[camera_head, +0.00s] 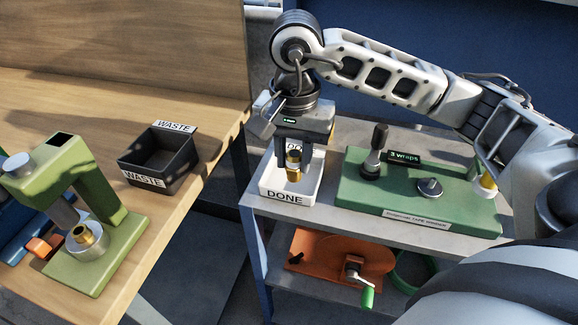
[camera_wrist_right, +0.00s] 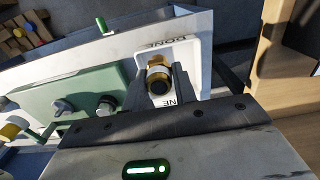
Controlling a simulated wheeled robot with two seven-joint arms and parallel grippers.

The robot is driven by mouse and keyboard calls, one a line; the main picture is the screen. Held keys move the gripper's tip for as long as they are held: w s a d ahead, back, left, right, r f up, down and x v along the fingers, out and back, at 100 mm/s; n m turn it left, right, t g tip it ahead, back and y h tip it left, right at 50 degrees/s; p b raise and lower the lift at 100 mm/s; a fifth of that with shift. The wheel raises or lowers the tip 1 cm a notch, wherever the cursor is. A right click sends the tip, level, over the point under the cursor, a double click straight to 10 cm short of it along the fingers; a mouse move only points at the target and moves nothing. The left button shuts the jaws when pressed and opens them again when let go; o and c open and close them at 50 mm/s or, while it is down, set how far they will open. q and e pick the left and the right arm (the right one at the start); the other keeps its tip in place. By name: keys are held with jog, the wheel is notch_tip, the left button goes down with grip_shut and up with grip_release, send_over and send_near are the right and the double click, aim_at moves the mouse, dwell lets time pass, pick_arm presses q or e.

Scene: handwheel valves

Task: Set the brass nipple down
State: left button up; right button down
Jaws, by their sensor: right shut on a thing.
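The brass nipple (camera_head: 293,166) is held upright between the fingers of my right gripper (camera_head: 292,155), over the white tray marked DONE (camera_head: 288,196). In the right wrist view the nipple (camera_wrist_right: 158,77) shows end-on between the fingertips, with the white tray (camera_wrist_right: 200,60) around and behind it. I cannot tell whether the nipple's lower end touches the tray floor. My left gripper does not show in either view.
A green tape-winder fixture (camera_head: 415,195) stands right of the tray on the grey cart. A black WASTE bin (camera_head: 158,160) and a green press (camera_head: 85,215) with a brass piece (camera_head: 83,235) stand on the wooden bench. An orange reel (camera_head: 340,258) lies on the lower shelf.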

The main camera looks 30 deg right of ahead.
jog(key=shift+w+f, duration=0.5)
jog(key=shift+f, duration=0.1)
jog(key=f, duration=0.1)
jog(key=f+p, duration=0.1)
jog(key=f, duration=0.1)
jog(key=shift+w, duration=0.35)
jog(key=shift+d+f, duration=0.1)
jog(key=shift+f, duration=0.3)
jog(key=shift+f, duration=0.2)
jog(key=c, duration=1.5)
grip_release()
jog(key=shift+b, duration=0.3)
jog(key=o, duration=0.4)
